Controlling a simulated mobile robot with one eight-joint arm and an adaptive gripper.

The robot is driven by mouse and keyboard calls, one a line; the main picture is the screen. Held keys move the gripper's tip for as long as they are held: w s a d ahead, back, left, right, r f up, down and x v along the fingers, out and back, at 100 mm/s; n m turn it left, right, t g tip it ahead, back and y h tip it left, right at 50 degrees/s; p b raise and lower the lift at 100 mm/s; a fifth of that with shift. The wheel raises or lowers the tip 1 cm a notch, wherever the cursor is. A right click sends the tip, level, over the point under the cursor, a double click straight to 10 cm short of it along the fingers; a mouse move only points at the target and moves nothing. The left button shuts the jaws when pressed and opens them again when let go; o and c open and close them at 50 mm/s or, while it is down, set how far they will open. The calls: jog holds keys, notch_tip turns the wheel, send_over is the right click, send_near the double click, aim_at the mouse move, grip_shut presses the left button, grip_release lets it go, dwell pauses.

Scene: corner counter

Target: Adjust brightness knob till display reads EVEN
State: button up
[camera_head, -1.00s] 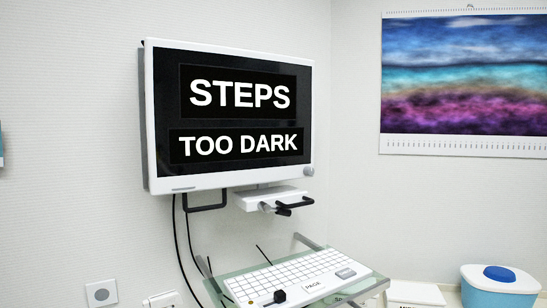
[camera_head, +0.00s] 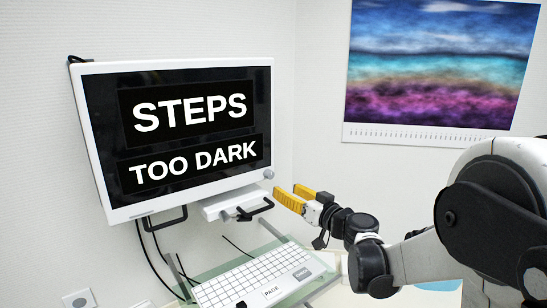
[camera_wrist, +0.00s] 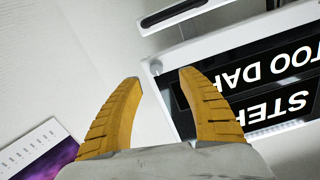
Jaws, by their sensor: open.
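The white-framed display (camera_head: 190,128) on the wall reads "STEPS" above "TOO DARK". A small round grey knob (camera_head: 268,174) sits at its lower right corner. In the wrist view the display (camera_wrist: 262,82) appears upside down and the knob (camera_wrist: 156,67) shows just beyond and between my fingertips. My gripper (camera_head: 287,191) has yellow fingers, spread apart and empty, to the lower right of the knob in the head view. The open fingers also show in the wrist view (camera_wrist: 160,77). The gripper looks close to the knob, but I cannot tell the exact gap.
A bracket with a black handle (camera_head: 256,210) hangs below the display. A white keyboard (camera_head: 250,278) lies on a glass shelf beneath. Cables run down the wall at left. A colourful wall calendar (camera_head: 440,70) hangs at right. The wall between display and calendar is bare.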

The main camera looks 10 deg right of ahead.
aim_at(271, 176)
jog(key=x, duration=0.7)
jog(key=d+p+x, duration=0.1)
jog(key=x, duration=0.3)
jog(key=shift+w+d+r, duration=0.1)
jog(key=shift+w+r, duration=0.15)
grip_shut()
